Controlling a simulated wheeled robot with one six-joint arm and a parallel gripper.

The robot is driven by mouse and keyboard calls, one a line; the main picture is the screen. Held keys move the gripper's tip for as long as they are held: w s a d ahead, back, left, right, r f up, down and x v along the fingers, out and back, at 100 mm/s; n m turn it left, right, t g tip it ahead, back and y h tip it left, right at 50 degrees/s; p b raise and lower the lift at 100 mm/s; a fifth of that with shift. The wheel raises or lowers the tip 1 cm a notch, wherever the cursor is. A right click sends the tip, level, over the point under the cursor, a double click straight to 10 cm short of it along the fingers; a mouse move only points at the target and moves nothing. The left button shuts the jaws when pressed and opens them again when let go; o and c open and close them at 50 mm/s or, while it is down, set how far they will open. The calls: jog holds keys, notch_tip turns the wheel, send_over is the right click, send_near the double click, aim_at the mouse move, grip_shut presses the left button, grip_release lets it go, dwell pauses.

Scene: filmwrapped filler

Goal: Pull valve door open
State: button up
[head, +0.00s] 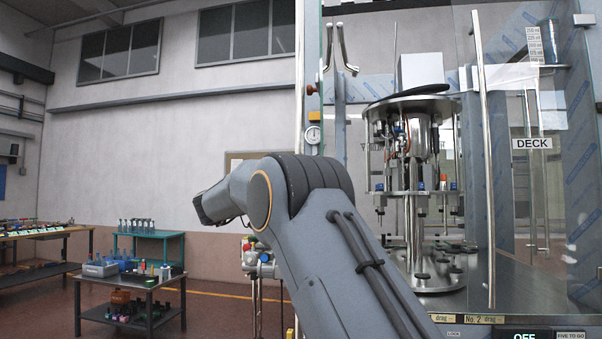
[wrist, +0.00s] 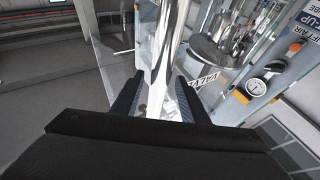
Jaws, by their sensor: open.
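The valve door is a clear glass panel with a white VALVE label (wrist: 203,80), seen tilted in the wrist view. A long shiny bar handle (wrist: 163,50) runs down the middle of that view. My gripper (wrist: 158,95) is open, with one dark finger on each side of the bar. Gaps show between the fingers and the bar, and the bar's lower part is hidden behind the gripper body. In the head view my fingers are not visible; I cannot tell there how the valve door stands.
A round gauge (wrist: 257,87) and an orange knob (wrist: 295,47) sit close on the right in the wrist view. The filler carousel (head: 410,180) stands behind glass, with a DECK-labelled panel (head: 531,143) to its right. A low table (head: 125,282) with bottles stands left; floor between is open.

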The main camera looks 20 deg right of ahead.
jog(key=b+v, duration=0.2)
jog(key=v, duration=0.5)
jog(key=shift+a+b, duration=0.2)
jog(key=shift+b, duration=0.2)
